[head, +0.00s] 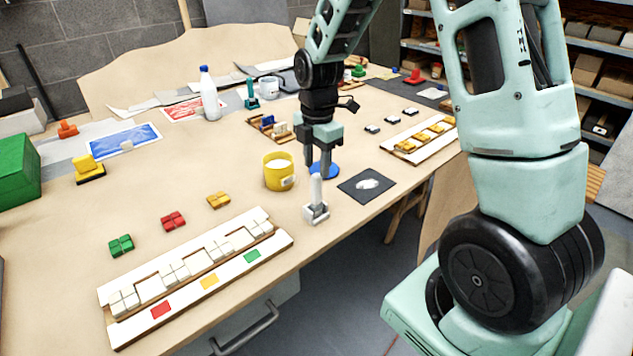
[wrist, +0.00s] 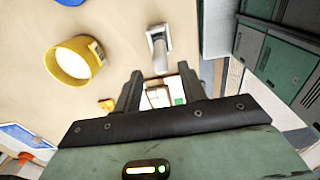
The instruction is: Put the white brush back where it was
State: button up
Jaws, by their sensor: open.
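The white brush (head: 316,205) stands upright near the table's front edge, with a pale handle above a grey-white block base. In the wrist view the brush (wrist: 159,48) is ahead of the fingertips, roughly in line with the gap between them. My gripper (head: 320,172) points down just above and behind the brush, close to the top of its handle. In the wrist view my gripper (wrist: 159,80) is open, with nothing visible gripped between its fingers. I cannot tell whether a finger touches the handle.
A yellow mug (head: 278,173) stands left of the gripper. A blue disc (head: 331,171) lies behind the gripper, and a dark mat (head: 352,188) with a white patch lies to the right. A white mosaic panel (head: 195,272) lies front left. Bare table surrounds the brush on its left.

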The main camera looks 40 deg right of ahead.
notch_tip(320, 180, up, 3)
jog(key=shift+r, duration=0.1)
jog(key=s+a+r+m, duration=0.15)
jog(key=s+a, duration=0.25)
jog(key=a, duration=0.4)
jog(key=s+a+r+m, duration=0.1)
jog(key=s+a+m, duration=0.25)
jog(key=a, duration=0.45)
jog(key=s+a+m, duration=0.2)
jog(key=s+a, duration=0.2)
jog(key=s, duration=0.4)
jog(key=s+a+m, duration=0.3)
jog(key=s+a, duration=0.1)
jog(key=s, duration=0.4)
jog(key=shift+s+a+r+m, duration=0.3)
jog(key=shift+s, duration=0.1)
